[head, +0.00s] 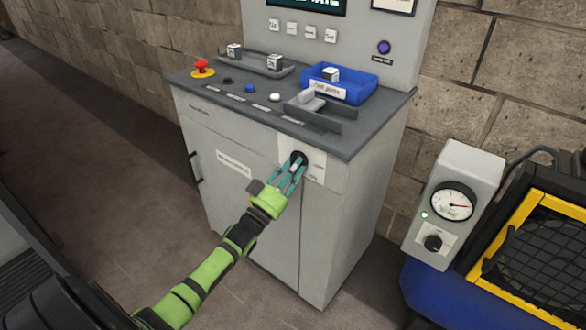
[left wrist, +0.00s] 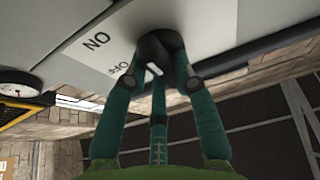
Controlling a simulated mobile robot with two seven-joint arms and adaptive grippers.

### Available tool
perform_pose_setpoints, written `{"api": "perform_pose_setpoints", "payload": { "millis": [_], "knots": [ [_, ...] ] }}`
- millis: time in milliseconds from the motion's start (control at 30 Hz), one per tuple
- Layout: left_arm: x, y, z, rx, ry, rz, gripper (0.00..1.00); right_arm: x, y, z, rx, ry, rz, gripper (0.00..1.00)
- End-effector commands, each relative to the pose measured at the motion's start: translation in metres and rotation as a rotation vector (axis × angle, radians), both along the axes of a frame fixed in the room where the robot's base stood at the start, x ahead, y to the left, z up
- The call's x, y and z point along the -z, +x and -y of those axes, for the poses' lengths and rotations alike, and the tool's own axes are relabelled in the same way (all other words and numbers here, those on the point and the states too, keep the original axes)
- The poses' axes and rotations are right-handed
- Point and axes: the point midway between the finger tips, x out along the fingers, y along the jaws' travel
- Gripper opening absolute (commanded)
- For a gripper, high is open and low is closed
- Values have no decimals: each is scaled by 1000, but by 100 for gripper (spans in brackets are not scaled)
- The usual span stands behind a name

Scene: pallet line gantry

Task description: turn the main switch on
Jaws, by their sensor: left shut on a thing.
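The main switch is a black round knob (head: 299,157) on a white plate (head: 317,165) at the upper right of the grey cabinet's front. In the left wrist view the knob (left wrist: 163,52) has a white mark on the side facing the "OFF" label (left wrist: 122,68). The "ON" label (left wrist: 97,40) is farther along the plate and reads upside down. My left gripper (head: 292,167) has its teal fingers closed around the knob, and they also show in the left wrist view (left wrist: 160,85). The fingers hide part of the knob. My right gripper is out of view.
A gauge box (head: 455,205) and a yellow-framed machine (head: 510,235) stand at right. Floor at left is clear.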

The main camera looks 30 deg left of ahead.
Motion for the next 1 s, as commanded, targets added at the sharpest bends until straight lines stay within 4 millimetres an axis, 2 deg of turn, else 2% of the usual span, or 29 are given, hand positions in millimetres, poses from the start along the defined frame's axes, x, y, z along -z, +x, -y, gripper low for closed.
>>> {"api": "perform_pose_setpoints", "payload": {
  "millis": [33,67,467,567,900,1000],
  "knots": [
    [2,0,0,-1,9,-4,0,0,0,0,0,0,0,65],
    [2,0,0,-1,9,-4,38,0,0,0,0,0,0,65],
    [3,-4,0,-1,3,-3,38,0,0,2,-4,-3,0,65],
    [8,-15,-2,-1,3,-6,38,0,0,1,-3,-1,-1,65],
    [36,-81,-7,-1,3,-8,38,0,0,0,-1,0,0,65],
    [41,-95,-8,-1,3,-6,38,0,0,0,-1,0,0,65]
  ]
}}
